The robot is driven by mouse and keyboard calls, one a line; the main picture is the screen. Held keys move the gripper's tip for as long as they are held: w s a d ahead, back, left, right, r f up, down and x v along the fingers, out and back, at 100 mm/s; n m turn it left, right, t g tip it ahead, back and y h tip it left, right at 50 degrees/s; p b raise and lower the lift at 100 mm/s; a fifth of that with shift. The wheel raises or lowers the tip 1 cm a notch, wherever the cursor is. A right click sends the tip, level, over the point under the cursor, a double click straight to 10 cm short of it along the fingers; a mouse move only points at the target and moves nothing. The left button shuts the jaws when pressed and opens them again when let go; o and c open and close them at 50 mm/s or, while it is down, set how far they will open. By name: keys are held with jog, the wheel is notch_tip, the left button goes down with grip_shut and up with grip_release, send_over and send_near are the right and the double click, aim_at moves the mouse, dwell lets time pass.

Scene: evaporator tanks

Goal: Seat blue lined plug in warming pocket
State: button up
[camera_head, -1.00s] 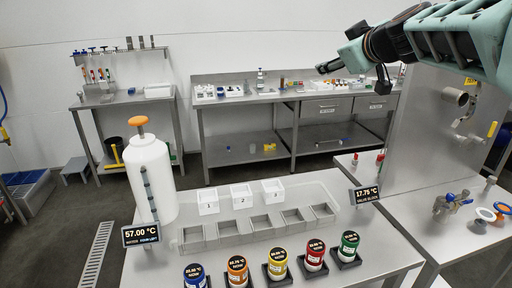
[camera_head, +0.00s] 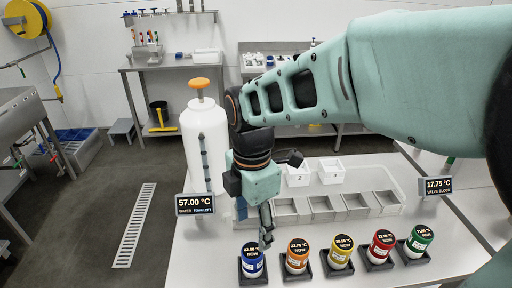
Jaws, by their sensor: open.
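The blue plug (camera_head: 252,265), a short cylinder with a black printed top and a white label band, stands upright in a dark square holder at the front left of the table. My gripper (camera_head: 267,243) points down just above and to the right of its top. It is open and empty; whether a finger touches the plug I cannot tell. A row of grey square pockets (camera_head: 321,210) runs across the table behind the plugs. The pockets in view look empty, and my gripper hides the left end of the row. I cannot tell which is the warming pocket.
Orange (camera_head: 296,259), yellow (camera_head: 340,255), red (camera_head: 380,247) and green (camera_head: 418,241) plugs stand in holders to the right. A white bottle (camera_head: 205,145) and a 57.00 °C display (camera_head: 195,206) stand at left. White cups (camera_head: 329,171) sit behind the pockets.

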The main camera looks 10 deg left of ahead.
aim_at(252, 250)
notch_tip(252, 250, down, 5)
jog(key=shift+s+d, duration=0.1)
jog(key=shift+s, duration=0.05)
notch_tip(252, 250, down, 6)
jog(key=shift+s+r, duration=0.1)
jog(key=shift+r, duration=0.1)
jog(key=shift+a, duration=0.2)
jog(key=c, duration=1.4)
jog(key=shift+r, duration=0.1)
